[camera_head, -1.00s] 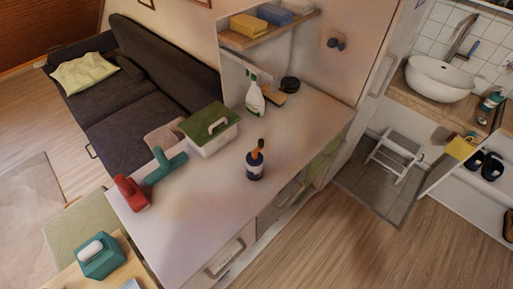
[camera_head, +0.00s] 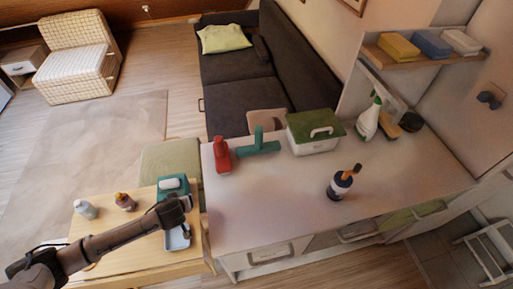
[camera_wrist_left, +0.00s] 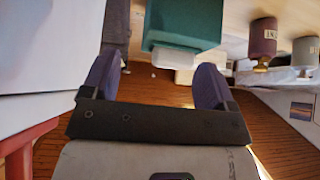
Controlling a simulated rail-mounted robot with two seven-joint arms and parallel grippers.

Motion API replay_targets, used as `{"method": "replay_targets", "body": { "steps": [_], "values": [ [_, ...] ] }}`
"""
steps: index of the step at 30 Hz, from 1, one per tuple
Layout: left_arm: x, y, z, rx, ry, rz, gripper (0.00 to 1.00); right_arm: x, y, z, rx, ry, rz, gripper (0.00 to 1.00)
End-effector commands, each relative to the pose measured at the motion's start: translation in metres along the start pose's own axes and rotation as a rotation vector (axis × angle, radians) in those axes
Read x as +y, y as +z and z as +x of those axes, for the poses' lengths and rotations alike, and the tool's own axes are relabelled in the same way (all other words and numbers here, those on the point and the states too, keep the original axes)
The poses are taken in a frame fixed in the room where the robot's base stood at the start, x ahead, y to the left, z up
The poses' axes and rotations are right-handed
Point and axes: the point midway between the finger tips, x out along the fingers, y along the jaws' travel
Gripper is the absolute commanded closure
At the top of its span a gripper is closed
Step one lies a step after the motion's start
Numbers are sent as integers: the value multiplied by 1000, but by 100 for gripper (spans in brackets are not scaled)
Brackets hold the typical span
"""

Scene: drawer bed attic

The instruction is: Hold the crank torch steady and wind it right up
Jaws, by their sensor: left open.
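A red object (camera_head: 221,155), which looks like the crank torch, stands near the left end of the white counter; its crank cannot be made out. My left gripper (camera_head: 183,205) is over the small wooden table, to the lower left of the red object and apart from it. In the left wrist view the gripper (camera_wrist_left: 153,85) is open, with its two dark purple fingers spread and nothing between them. A red shape (camera_wrist_left: 25,150) shows at that view's left edge; I cannot tell what it is. My right gripper is not in view.
A teal box (camera_head: 174,186) and blue-white tray (camera_head: 177,239) are close to the left gripper. Two bottles stand on the wooden table (camera_head: 140,248). The counter (camera_head: 265,215) holds a teal T-shaped tool (camera_head: 259,147), green-lidded box (camera_head: 315,137) and dark bottle (camera_head: 339,188). Its front middle is clear.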

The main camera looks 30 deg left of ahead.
Motion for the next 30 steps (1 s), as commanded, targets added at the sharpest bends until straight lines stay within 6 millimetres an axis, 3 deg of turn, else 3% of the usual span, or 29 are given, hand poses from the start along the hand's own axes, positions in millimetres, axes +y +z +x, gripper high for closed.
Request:
{"method": "replay_targets", "body": {
  "steps": [1,8,14,23,30],
  "values": [
    [8,-26,1,42,39,-7,20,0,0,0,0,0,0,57],
    [41,-130,-9,212,224,-10,20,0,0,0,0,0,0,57],
    [64,-218,-36,369,375,2,20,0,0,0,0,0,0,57],
    [86,-341,-106,597,608,-17,20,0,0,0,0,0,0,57],
    [104,-423,-180,681,895,-264,20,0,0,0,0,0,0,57]
  ]
}}
